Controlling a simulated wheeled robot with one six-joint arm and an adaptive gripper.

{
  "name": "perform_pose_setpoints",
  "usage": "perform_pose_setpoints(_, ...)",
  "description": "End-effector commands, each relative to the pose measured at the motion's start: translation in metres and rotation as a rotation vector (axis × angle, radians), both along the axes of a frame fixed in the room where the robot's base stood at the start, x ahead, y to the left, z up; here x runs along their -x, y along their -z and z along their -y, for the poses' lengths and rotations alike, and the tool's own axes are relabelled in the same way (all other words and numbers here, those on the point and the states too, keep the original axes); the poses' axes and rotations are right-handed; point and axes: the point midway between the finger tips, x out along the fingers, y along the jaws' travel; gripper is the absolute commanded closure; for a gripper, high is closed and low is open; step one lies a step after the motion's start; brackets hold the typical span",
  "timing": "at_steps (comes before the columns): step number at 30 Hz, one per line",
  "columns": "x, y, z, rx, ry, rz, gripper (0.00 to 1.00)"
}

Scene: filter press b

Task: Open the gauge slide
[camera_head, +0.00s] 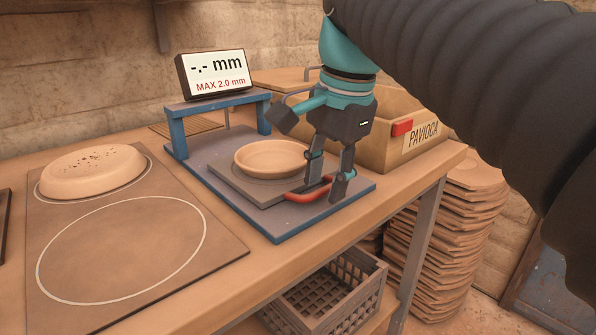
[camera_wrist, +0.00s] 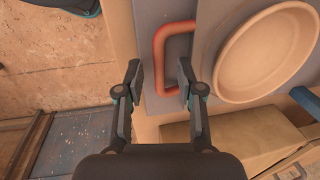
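The gauge slide is a flat grey plate (camera_head: 237,187) with a red U-shaped handle (camera_head: 300,196) on its front edge. A shallow clay dish (camera_head: 270,158) sits on it. The slide lies on a blue-grey base (camera_head: 285,226), in front of a blue gauge bridge (camera_head: 213,104). My gripper (camera_head: 326,186) is open and points down at the handle. In the wrist view the red handle's (camera_wrist: 159,55) long bar shows between the two spread fingertips (camera_wrist: 160,78), with a gap on each side. I cannot tell whether a finger touches it.
A display (camera_head: 215,74) on the bridge reads "-.- mm, MAX 2.0 mm". A wooden box (camera_head: 372,150) labelled PAVIOCA stands close behind my gripper. A mat (camera_head: 165,253) with two white circles, one holding a clay piece (camera_head: 93,171), lies left. A crate (camera_head: 335,297) sits below.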

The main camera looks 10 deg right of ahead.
Motion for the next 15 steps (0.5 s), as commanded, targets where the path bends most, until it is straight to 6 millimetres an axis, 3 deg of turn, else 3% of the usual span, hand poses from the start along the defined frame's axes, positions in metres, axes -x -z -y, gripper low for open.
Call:
perform_pose_setpoints(7, 0.001, -0.011, 0.001, -0.001, 0.001, 0.001, 0.63)
perform_pose_setpoints(15, 0.008, -0.059, 0.006, -0.001, 0.002, 0.002, 0.63)
